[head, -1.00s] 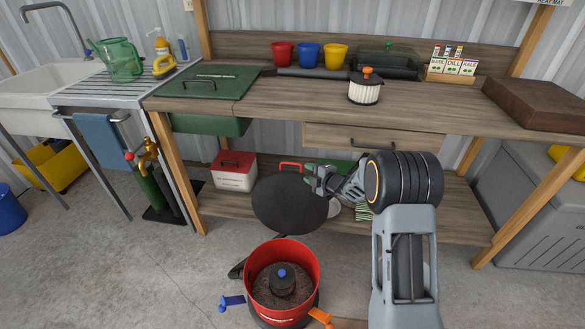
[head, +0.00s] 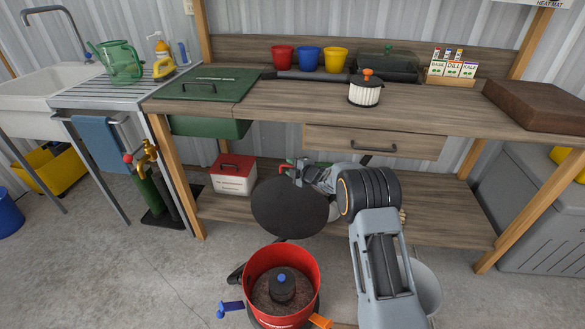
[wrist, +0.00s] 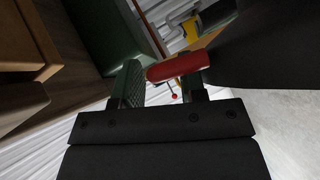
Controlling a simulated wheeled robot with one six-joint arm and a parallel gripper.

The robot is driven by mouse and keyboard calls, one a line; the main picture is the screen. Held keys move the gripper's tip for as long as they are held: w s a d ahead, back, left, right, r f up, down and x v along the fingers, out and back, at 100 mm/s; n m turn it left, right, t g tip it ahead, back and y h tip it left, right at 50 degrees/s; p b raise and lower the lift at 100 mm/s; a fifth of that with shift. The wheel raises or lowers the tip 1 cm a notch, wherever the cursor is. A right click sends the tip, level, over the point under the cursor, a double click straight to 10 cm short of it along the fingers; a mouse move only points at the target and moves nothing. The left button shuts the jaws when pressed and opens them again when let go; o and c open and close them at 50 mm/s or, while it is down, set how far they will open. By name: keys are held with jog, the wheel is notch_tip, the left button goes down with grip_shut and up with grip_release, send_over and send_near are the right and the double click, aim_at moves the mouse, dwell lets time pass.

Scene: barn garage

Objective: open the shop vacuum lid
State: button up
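The shop vacuum's red drum (head: 264,300) stands on the floor with its top uncovered. A dark filter part (head: 282,286) with a blue knob shows inside. Its round black lid (head: 290,208) stands steeply tilted up behind the drum. The lid also fills the upper right of the wrist view (wrist: 275,60). My gripper (head: 291,169) is at the lid's upper edge, beside the red handle. In the wrist view my gripper (wrist: 163,88) has its fingers apart, and the red handle (wrist: 178,67) lies across the right finger. Whether they touch is unclear.
The wooden workbench (head: 225,115) is behind, with a lower shelf (head: 440,220) close to the lid and my arm. A red and white box (head: 233,176) sits on that shelf. A blue latch (head: 230,308) and an orange latch (head: 319,321) stick out from the drum.

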grip_shut()
dwell(0.4)
